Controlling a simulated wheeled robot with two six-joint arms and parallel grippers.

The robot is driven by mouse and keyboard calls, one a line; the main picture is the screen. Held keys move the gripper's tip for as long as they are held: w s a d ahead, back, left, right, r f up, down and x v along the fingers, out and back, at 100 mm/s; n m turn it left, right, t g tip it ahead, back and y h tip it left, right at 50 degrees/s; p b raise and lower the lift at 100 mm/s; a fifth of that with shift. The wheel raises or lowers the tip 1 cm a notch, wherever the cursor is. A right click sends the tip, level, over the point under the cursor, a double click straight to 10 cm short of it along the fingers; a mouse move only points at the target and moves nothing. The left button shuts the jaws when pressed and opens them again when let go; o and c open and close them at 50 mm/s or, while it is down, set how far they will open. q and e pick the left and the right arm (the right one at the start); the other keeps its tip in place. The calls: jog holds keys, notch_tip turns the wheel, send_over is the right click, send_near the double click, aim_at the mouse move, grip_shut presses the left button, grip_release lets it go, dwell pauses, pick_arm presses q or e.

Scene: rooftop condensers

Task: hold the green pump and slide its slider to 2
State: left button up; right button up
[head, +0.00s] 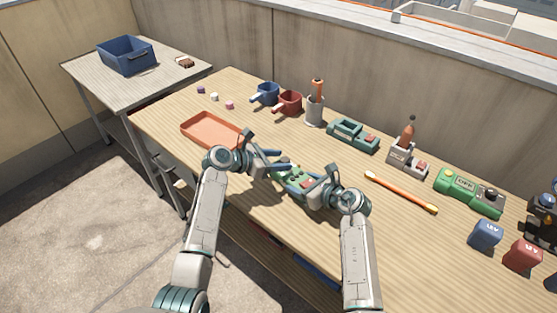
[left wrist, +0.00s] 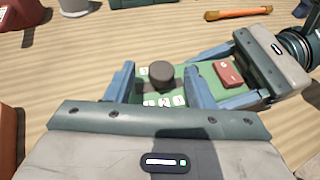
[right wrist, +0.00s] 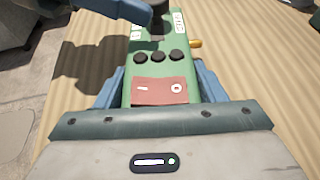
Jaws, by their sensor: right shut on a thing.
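The green pump (head: 291,181) is near the front edge of the wooden table. My right gripper (head: 317,190) is shut across its end with the red rocker switch, which shows in the right wrist view (right wrist: 160,91). Three dark round buttons sit beyond the switch. The left fingers also show over the pump in the head view (head: 281,160).
An orange tray (head: 206,130) lies left of the pump. Behind are blue and red mugs (head: 289,102), a grey cup (head: 314,109) and a teal device (head: 352,134). An orange stick (head: 400,192) and another green device (head: 467,191) lie to the right.

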pick_arm(q)
jog(key=v, duration=1.2)
pick_arm(e)
jog(key=o, duration=1.7)
jog(key=shift+o, duration=0.2)
